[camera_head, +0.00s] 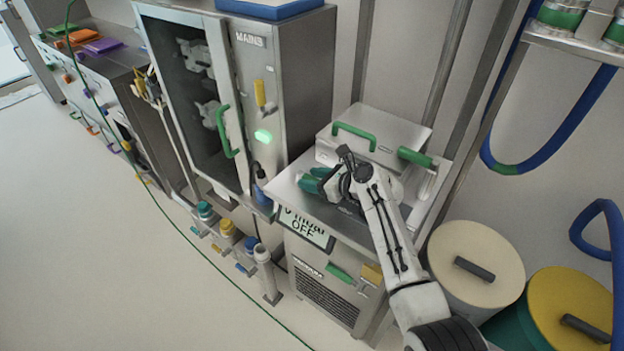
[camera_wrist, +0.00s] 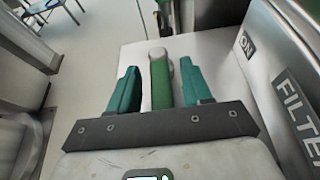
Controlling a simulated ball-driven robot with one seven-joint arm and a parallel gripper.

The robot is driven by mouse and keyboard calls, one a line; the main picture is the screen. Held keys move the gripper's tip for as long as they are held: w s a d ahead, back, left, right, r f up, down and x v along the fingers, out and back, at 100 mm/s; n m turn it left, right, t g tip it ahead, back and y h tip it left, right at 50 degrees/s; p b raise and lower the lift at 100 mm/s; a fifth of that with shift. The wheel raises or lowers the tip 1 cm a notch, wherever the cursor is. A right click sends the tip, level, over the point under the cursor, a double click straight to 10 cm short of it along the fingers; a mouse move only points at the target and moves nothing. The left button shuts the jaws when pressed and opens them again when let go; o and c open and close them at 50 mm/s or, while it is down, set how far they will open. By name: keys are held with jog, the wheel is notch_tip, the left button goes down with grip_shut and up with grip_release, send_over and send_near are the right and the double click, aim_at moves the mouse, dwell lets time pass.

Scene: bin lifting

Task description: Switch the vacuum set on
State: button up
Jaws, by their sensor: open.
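The vacuum set (camera_head: 322,287) is a metal cabinet with a vented front and a display (camera_head: 304,226) reading OFF, its upper line partly covered. My gripper (camera_head: 309,179) is over its top, with teal fingers pointing left. In the wrist view my gripper (camera_wrist: 160,72) is open, its two fingers on either side of a green lever grip (camera_wrist: 160,88). Gaps show between the grip and both fingers. A pale rounded post shows behind the grip. The lever is mostly hidden by my gripper in the head view. The wrist view shows an ON label (camera_wrist: 247,45) on a metal wall.
A metal box (camera_head: 385,129) with a green handle stands behind my gripper; its wall, marked FILTER (camera_wrist: 298,105), is close on the right in the wrist view. A tall cabinet (camera_head: 297,75) rises to the left. Lidded drums (camera_head: 473,252) stand right. Floor at left is clear.

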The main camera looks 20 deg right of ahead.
jog(key=shift+w+a, duration=0.15)
jog(key=shift+w, duration=0.05)
jog(key=shift+c, duration=0.3)
jog(key=shift+f, duration=0.1)
grip_shut()
